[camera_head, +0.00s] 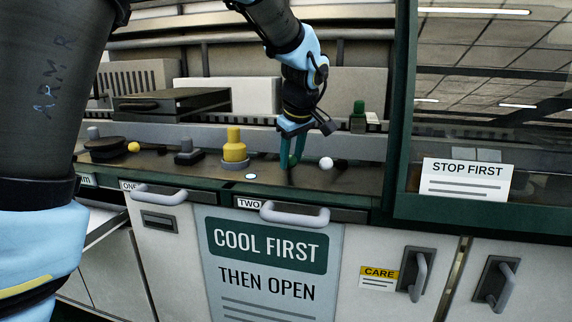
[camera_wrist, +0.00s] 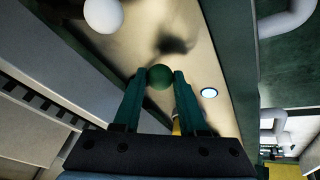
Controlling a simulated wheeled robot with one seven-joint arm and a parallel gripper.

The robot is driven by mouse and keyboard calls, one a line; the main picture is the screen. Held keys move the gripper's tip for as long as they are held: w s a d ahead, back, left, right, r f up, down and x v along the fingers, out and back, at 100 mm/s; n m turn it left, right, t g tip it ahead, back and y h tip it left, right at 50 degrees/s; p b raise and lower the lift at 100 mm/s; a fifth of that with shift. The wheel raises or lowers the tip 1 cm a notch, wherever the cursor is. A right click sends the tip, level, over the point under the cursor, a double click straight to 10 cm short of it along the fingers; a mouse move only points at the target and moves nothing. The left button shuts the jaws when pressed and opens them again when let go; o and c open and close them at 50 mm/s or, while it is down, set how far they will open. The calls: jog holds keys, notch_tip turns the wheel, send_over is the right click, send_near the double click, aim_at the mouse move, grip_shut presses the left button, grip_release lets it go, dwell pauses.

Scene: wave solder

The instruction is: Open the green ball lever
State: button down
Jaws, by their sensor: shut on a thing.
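The green ball (camera_wrist: 160,77) of the lever sits between the two green fingertips of my gripper (camera_wrist: 163,72) in the wrist view. The fingers press on it from both sides. In the head view my gripper (camera_head: 289,155) reaches down onto the counter, just left of a white ball (camera_head: 326,163). The green ball (camera_head: 292,160) is partly covered by the fingers there. The lever's stem and base are hidden. The white ball also shows at the top left of the wrist view (camera_wrist: 103,14).
A yellow knob (camera_head: 234,146) stands left of my gripper, with a grey knob (camera_head: 187,152) and a small yellow ball (camera_head: 134,147) farther left. A green bottle-shaped part (camera_head: 358,117) stands behind. A drawer handle (camera_head: 295,215) juts out below the counter edge. A glazed hood with a STOP FIRST sign (camera_head: 466,180) is at right.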

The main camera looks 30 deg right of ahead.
jog(key=shift+d, duration=0.2)
dwell(0.4)
jog(key=shift+c, duration=2.3)
grip_release()
jog(key=v, duration=1)
jog(key=shift+s+r+b, duration=0.2)
jog(key=shift+r+b, duration=0.1)
jog(key=shift+r, duration=0.05)
